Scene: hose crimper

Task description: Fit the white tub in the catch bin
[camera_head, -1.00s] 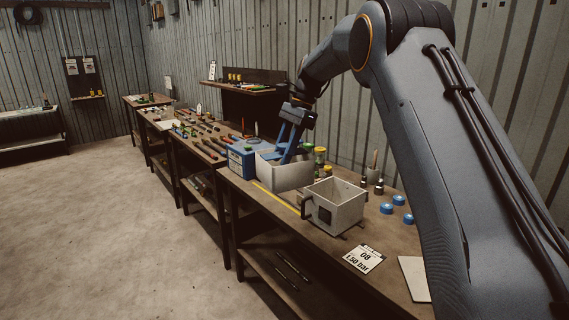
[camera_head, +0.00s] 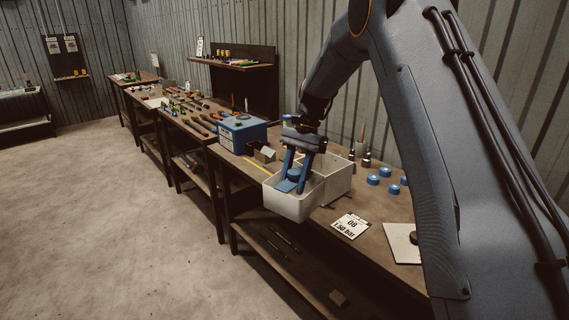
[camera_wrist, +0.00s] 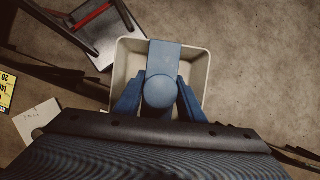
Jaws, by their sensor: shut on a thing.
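The white tub (camera_head: 290,206) hangs upright from my gripper (camera_head: 293,181), at the front edge of the bench. My gripper's two blue fingers are shut on the blue knobbed grip inside the tub. In the wrist view the tub (camera_wrist: 119,65) surrounds the grip, with my gripper (camera_wrist: 159,98) closed around its round knob. The grey square catch bin (camera_head: 341,184) stands on the bench just behind and right of the tub. The tub hides its left part and handle. I cannot tell whether tub and bin touch.
A blue box (camera_head: 243,134) and a small grey block (camera_head: 265,154) sit to the left on the bench. Several blue caps (camera_head: 373,180) and a 150 bar card (camera_head: 350,225) lie to the right. Open floor (camera_head: 130,220) lies in front.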

